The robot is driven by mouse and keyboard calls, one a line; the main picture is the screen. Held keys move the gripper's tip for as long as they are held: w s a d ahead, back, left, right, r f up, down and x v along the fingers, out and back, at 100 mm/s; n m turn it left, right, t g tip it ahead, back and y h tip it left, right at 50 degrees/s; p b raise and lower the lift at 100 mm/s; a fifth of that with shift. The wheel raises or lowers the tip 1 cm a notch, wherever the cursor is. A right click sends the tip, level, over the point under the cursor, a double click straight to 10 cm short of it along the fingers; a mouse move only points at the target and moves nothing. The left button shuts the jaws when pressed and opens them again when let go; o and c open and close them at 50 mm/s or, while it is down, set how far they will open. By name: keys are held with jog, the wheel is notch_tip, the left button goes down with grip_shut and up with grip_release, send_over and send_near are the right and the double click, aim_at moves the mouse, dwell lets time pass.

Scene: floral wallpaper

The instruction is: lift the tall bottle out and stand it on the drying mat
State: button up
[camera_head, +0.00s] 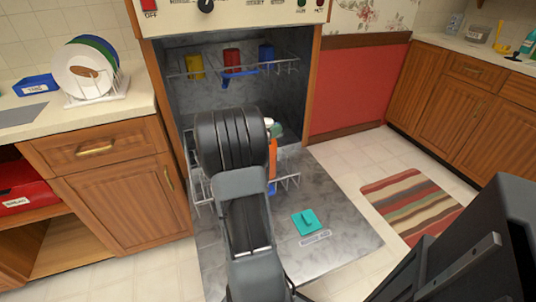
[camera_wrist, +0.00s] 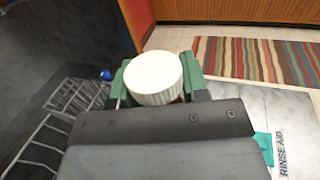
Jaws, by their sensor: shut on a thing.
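My gripper (camera_wrist: 157,82) has green fingers closed around a bottle with a white ribbed cap (camera_wrist: 153,76) in the wrist view. In the head view the bottle's orange body (camera_head: 273,158) shows below the green fingers, beside my dark arm, over the lower rack of the open dishwasher. My arm hides part of it, and I cannot tell whether its base touches the rack. A flat grey patch (camera_head: 24,114) on the left counter looks like the drying mat.
The upper rack (camera_head: 290,68) holds yellow, red and blue cups. The open door (camera_head: 338,250) carries a teal rinse-aid cap (camera_head: 305,222). A plate rack (camera_head: 98,98) and blue tray (camera_head: 36,85) stand on the left counter. A striped rug (camera_head: 410,203) lies right.

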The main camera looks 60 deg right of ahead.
grip_shut()
jog(key=shift+r, duration=0.15)
